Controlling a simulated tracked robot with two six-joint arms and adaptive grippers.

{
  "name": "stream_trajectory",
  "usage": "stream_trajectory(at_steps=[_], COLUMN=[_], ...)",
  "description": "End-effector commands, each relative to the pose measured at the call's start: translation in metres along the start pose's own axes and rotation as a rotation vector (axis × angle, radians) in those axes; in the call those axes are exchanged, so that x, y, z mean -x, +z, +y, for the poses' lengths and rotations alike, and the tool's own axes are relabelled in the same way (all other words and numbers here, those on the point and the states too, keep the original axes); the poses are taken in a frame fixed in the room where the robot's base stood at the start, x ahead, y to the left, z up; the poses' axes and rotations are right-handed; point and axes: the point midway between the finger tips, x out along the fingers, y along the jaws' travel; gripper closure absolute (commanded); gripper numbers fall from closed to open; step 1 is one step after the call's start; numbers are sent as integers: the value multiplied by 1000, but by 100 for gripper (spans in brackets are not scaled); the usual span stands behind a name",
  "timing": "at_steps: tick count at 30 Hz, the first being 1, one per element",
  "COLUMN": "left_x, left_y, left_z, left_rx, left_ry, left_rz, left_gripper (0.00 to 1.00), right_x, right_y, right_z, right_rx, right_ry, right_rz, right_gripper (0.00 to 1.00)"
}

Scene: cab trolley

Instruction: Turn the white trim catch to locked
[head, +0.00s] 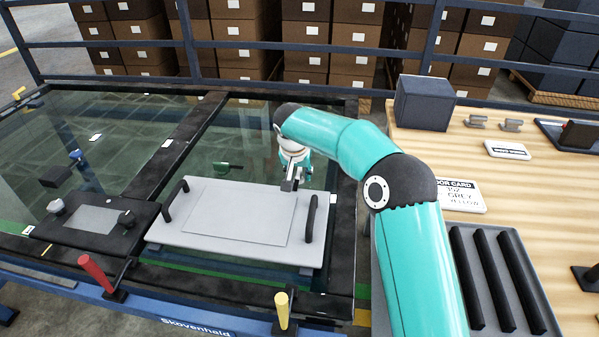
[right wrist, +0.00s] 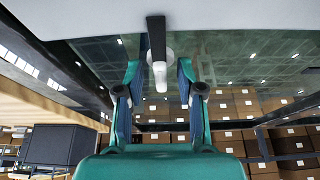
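The white trim catch (right wrist: 158,74) shows in the right wrist view as a short white handle at the end of a dark bar, close to the pale panel. My right gripper (right wrist: 157,68) is open, with one finger on each side of the white handle and a visible gap on both sides. In the head view my right gripper (head: 291,176) is at the far edge of the white panel (head: 190,230), partly hidden by its own wrist; the catch is hard to make out there. My left gripper is not in view.
The panel has two black handles (head: 310,218). A red handle (head: 95,272) and a yellow handle (head: 282,308) stand along the near edge. Glass fills the frame at left. A wooden table at right holds a dark box (head: 424,103) and a ribbed tray (head: 497,280).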

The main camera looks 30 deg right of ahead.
Motion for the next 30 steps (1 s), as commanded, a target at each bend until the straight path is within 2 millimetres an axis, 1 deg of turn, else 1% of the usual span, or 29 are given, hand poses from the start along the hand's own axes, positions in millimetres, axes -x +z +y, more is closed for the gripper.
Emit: stream_trajectory(at_steps=[6,8,11,14,21,24,27,30], left_x=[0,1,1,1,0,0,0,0], left_y=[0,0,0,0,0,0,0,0], left_z=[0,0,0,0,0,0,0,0], left_rx=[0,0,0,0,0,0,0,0], left_ry=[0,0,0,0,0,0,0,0], left_rz=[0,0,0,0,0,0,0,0], left_gripper=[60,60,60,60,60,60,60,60], right_x=[2,5,15,32,80,97,109,116], right_y=[-1,-1,-1,-1,0,0,0,1], right_z=[0,0,-1,-1,-1,0,0,0], right_rx=[1,1,1,2,0,0,0,0], right_ry=[-1,-2,-2,-3,-4,-3,-1,-1], right_rz=[2,3,3,5,4,3,1,1], right_gripper=[62,62,62,62,62,62,62,62])
